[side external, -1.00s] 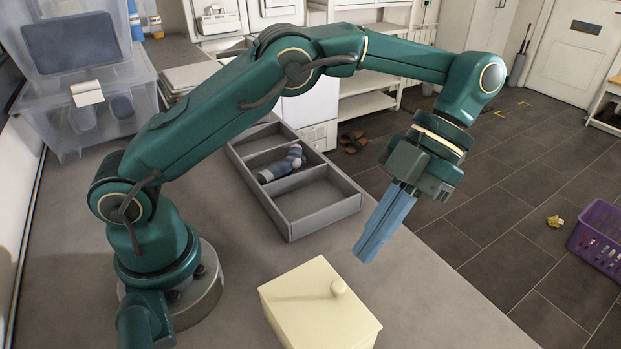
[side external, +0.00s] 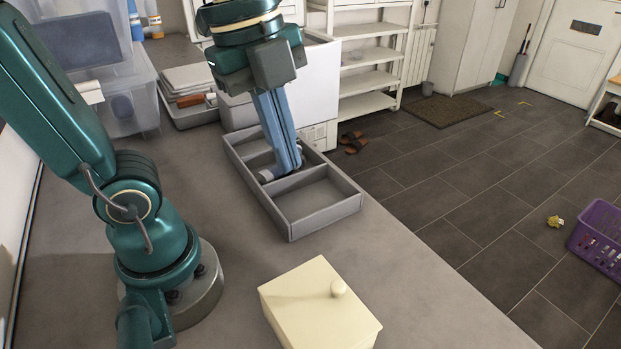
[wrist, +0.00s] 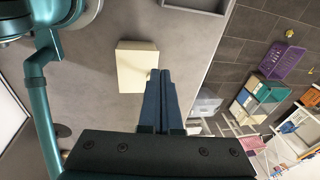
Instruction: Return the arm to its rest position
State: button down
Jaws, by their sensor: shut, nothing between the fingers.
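My gripper (side external: 287,160) is shut and empty, its blue fingers pointing down. In the side external view it stands in front of or above the grey divided tray (side external: 325,222); how high above it I cannot tell.
The cream box (side external: 318,305) with a round knob stands at the bench's front. Clear plastic bins (side external: 130,110) stand at the back left. A purple basket (side external: 598,235) is on the floor at right. The bench between tray and cream box is clear.

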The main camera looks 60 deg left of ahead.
notch_tip(320, 180, down, 5)
jog(key=s+a+n+t+y, duration=0.1)
jog(key=a+n+t, duration=0.1)
jog(key=n, duration=1.5)
jog(key=shift+a+f+t, duration=0.2)
jog(key=shift+a+t, duration=0.2)
jog(key=shift+t, duration=0.4)
